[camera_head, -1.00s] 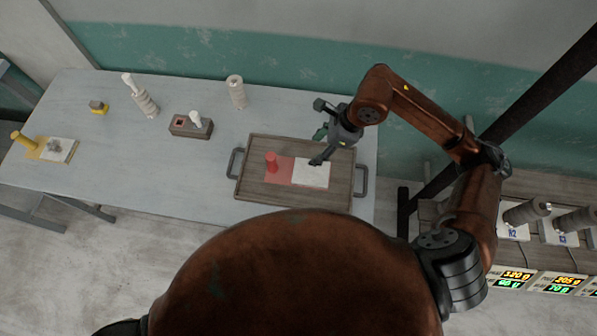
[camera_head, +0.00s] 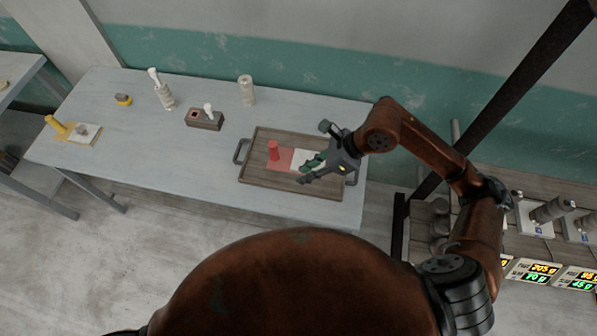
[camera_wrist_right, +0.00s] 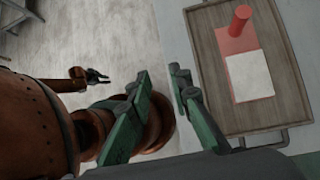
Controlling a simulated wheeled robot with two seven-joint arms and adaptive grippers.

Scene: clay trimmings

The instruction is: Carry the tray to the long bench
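The tray (camera_head: 275,180) is brown wood with dark end handles and lies flat on a pale blue-grey table (camera_head: 170,160). It carries a red cylinder (camera_head: 273,150) on a red patch and a white square (camera_head: 301,157). My right gripper (camera_head: 314,154) is open and empty above the tray's right part, hiding some of the square and the right handle. In the right wrist view its green fingers (camera_wrist_right: 160,75) are apart, beside the tray (camera_wrist_right: 288,70), not around a handle. My left gripper (camera_wrist_right: 97,76) shows small there, seemingly open and empty above the floor.
Another table (camera_head: 18,80) is at left. A shelf with scales (camera_head: 540,270) and a dark post (camera_head: 500,100) are at right.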

